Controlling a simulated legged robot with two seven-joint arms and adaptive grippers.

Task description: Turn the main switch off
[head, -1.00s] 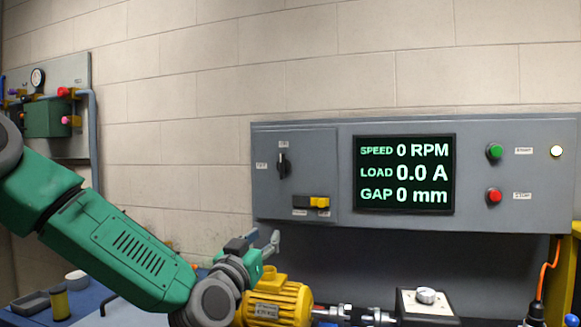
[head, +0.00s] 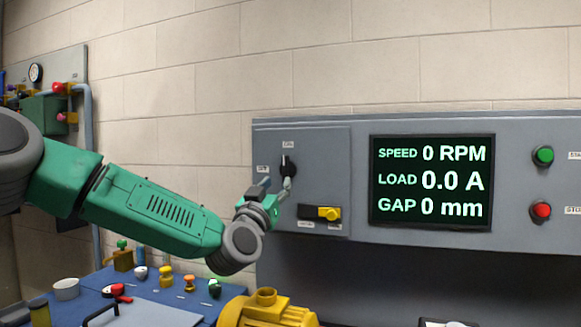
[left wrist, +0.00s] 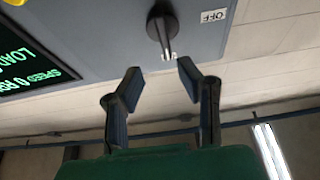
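The main switch (head: 288,166) is a black rotary knob on the left section of the grey control panel (head: 350,250). Its handle stands about upright in the head view, toward the upper label; the other label lies to its left. In the left wrist view the knob (left wrist: 162,27) is ahead, with an OFF label (left wrist: 214,16) beside it. My left gripper (head: 276,187) is in front of the panel, by the switch. In the left wrist view its two fingers (left wrist: 160,80) are apart, with the knob just beyond the gap and nothing between them. My right gripper is out of view.
A display (head: 432,182) reads 0 RPM, 0.0 A, 0 mm. A yellow-handled switch (head: 328,213) sits just below the main switch. Green (head: 543,156) and red (head: 541,210) buttons are at right. A yellow motor (head: 268,308) and several small parts stand on the blue bench below.

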